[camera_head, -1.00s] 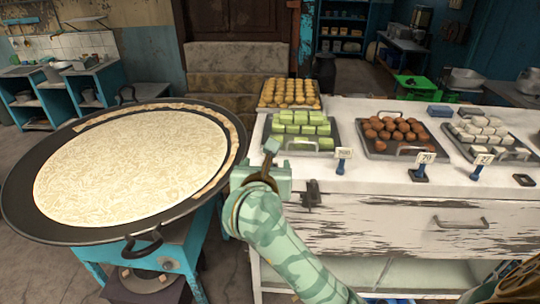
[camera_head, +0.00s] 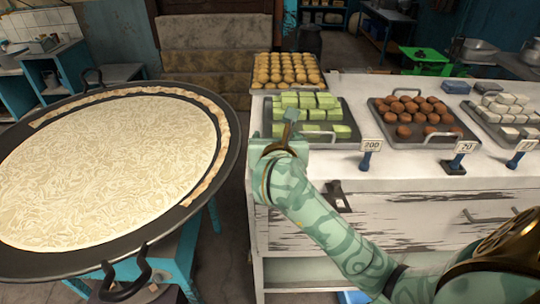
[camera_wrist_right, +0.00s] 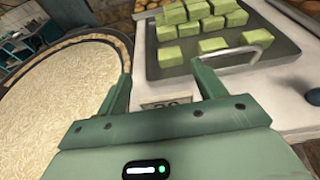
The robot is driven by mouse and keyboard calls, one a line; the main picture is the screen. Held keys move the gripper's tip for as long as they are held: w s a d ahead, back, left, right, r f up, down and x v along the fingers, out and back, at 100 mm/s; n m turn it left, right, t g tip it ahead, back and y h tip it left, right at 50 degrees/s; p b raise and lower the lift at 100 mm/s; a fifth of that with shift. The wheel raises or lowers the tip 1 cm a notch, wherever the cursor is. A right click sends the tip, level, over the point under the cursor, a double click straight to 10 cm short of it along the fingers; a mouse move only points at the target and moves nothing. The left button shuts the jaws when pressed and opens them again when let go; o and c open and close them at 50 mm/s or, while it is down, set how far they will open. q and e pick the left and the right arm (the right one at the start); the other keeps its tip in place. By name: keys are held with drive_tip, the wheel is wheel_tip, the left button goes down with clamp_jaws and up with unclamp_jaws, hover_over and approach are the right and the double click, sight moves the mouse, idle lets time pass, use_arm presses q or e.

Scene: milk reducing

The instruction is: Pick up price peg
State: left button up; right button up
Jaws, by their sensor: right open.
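Several price pegs stand along the counter's front: one marked 200 on a blue stem (camera_head: 370,152), one marked 70 (camera_head: 460,156) on a dark base, and another at the right (camera_head: 520,153). My right gripper (camera_head: 289,128) is over the counter's left end, in front of the green-block tray, left of and apart from the 200 peg. In the right wrist view my open fingers (camera_wrist_right: 165,75) have no object clearly held between them. A pale price card (camera_wrist_right: 165,104) shows just beyond the gripper body, which hides its lower part. My left gripper is out of view.
A tray of green blocks (camera_head: 348,133) lies just beyond the gripper, with a tray of brown balls (camera_head: 437,142) and a tray of white blocks right of it. A large black pan (camera_head: 232,150) with pale batter stands left.

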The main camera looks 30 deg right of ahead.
drive_tip(key=shift+s+d+r, duration=0.15)
drive_tip(key=shift+s, duration=0.1)
drive_tip(key=shift+s+r, duration=0.15)
drive_tip(key=shift+s, duration=0.15)
drive_tip(key=c, duration=0.9)
drive_tip(key=shift+w, duration=0.15)
drive_tip(key=shift+c, duration=0.9)
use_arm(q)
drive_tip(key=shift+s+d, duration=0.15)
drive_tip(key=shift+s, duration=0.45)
